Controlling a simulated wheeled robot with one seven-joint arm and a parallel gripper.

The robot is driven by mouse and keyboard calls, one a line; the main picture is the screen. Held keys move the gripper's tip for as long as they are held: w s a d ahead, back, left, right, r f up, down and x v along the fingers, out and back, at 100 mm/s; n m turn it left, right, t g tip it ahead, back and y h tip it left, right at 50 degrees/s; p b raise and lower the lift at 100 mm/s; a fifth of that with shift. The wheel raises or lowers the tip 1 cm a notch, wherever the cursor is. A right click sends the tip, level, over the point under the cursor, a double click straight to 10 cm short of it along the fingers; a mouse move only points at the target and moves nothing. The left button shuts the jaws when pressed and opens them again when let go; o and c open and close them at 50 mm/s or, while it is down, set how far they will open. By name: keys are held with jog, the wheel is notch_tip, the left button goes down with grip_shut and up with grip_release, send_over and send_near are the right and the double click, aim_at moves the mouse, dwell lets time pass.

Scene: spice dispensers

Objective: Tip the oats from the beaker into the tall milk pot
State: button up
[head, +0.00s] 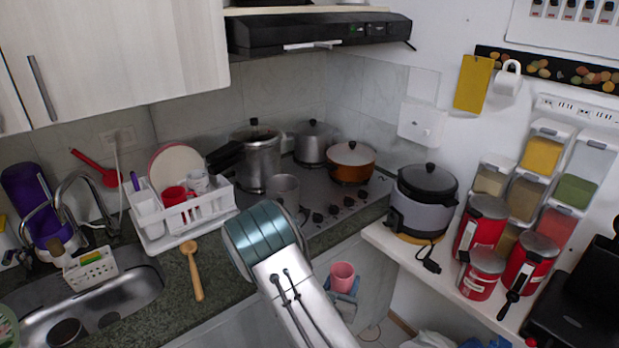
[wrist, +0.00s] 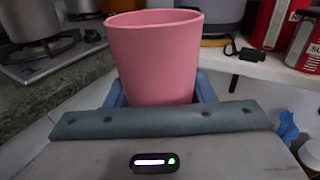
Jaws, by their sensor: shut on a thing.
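The pink beaker (head: 342,273) is upright between the blue fingers of my gripper (head: 343,297), in front of the counter and below its top. My gripper is shut on it; the beaker also fills the middle of the wrist view (wrist: 155,60). I cannot make out the oats inside it. A tall, open grey metal pot (head: 283,190), which looks like the milk pot, stands at the front of the stove. It is up and to the left of the beaker, apart from it. My arm covers the counter edge just below the pot.
A lidded pressure cooker (head: 257,165), a steel pot (head: 313,142) and an orange pan (head: 350,163) crowd the stove (head: 335,197). A dish rack (head: 183,213) and wooden spoon (head: 193,270) are left. A rice cooker (head: 423,200) and red canisters (head: 481,274) stand on the right shelf.

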jog(key=f+b, duration=0.5)
jog(key=shift+d+f, duration=0.2)
jog(key=shift+d, duration=0.05)
jog(key=w+a+r, duration=0.4)
jog(key=a+r, duration=0.9)
jog(key=r, duration=0.1)
jog(key=w+a+r, duration=0.4)
jog(key=a+r, duration=0.9)
jog(key=shift+w+r+m+h+p, duration=0.3)
jog(key=shift+w+r+h, duration=0.05)
jog(key=shift+h, duration=0.05)
